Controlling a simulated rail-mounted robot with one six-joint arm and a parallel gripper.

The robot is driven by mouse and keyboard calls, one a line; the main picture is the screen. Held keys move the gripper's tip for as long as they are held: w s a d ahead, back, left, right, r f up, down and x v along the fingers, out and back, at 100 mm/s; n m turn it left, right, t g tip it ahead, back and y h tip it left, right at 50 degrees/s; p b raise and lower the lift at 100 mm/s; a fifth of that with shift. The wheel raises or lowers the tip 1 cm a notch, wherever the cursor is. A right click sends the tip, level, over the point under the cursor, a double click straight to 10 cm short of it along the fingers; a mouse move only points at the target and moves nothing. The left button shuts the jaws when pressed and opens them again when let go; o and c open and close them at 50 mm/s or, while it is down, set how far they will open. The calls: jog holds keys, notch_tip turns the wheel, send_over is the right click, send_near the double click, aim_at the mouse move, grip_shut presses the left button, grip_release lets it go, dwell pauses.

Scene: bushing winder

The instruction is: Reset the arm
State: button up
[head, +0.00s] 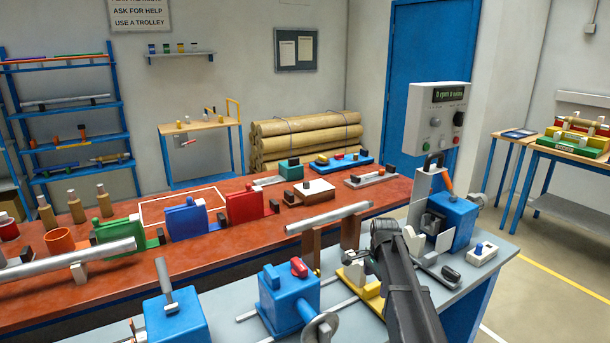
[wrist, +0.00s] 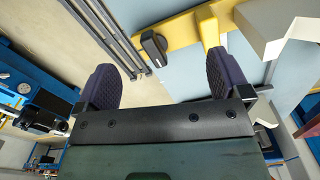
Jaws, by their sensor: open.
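My gripper (head: 386,234) is at the end of my dark arm, which reaches up from the lower right of the head view over the grey winder bench (head: 240,312). In the wrist view, its two dark ribbed fingers (wrist: 162,78) stand wide apart with nothing between them. In the head view it appears beside a yellow-based unit (head: 366,291), which my arm partly hides. The wrist view shows a yellow bracket (wrist: 180,38) with a black knob (wrist: 153,46) beyond the fingers. I cannot tell how far the gripper is above the bench.
A blue headstock (head: 456,222) and a grey control box (head: 437,117) stand right of my gripper. A blue unit with a red knob (head: 287,300) stands left. A long silver bar (head: 329,217) rests on brown supports behind. The red table (head: 120,283) holds several fixtures.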

jog(key=s+a+n, duration=0.3)
jog(key=s+n, duration=0.4)
jog(key=s, duration=0.6)
jog(key=s+a+n, duration=0.4)
jog(key=s+n, duration=0.4)
jog(key=s, duration=0.5)
jog(key=shift+a, duration=0.25)
